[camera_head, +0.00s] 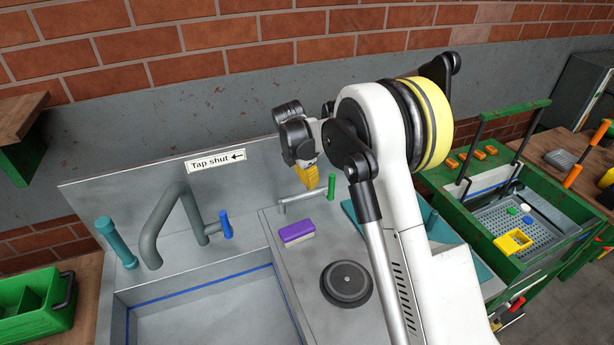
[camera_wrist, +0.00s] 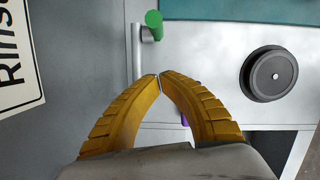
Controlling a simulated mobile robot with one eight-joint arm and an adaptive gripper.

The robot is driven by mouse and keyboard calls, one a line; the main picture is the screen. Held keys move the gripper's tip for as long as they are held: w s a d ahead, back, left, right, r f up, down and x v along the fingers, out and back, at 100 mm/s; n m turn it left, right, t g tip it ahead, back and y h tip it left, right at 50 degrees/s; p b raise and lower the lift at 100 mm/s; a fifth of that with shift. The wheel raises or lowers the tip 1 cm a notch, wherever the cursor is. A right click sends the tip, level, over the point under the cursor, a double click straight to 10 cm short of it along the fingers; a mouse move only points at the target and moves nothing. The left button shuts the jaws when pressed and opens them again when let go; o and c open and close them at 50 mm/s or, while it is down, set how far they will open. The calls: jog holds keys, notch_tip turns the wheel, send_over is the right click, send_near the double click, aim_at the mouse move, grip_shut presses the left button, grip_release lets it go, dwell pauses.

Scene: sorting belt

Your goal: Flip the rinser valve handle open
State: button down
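The rinser valve shows as a thin grey bar with a green handle (camera_head: 331,187) at its right end, on the counter right of the sink. In the wrist view the green handle's end (camera_wrist: 153,20) and the grey bar (camera_wrist: 136,52) are at the top, just beyond my fingertips. My gripper (camera_head: 311,187), with yellow fingers, hangs just above and left of the green handle, seemingly apart from it. In the wrist view the fingertips (camera_wrist: 160,77) meet with nothing between them. A sign (camera_wrist: 18,50) beginning "Rins" is partly cut off at the left.
The sink (camera_head: 200,318) has a grey tap with a blue handle (camera_head: 225,224) and a "Tap shut" sign (camera_head: 215,160) behind. A purple-topped block (camera_head: 296,233) and a round dark disc (camera_head: 346,283) lie on the counter. A green crate (camera_head: 36,305) stands at left.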

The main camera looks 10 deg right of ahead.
aim_at(330, 186)
jog(key=d, duration=0.1)
jog(key=w+d+f, duration=0.1)
jog(key=d+f+b, duration=0.1)
jog(key=d, duration=0.1)
jog(key=shift+w+d+f, duration=0.1)
jog(key=shift+w+f, duration=0.1)
jog(key=shift+w, duration=0.15)
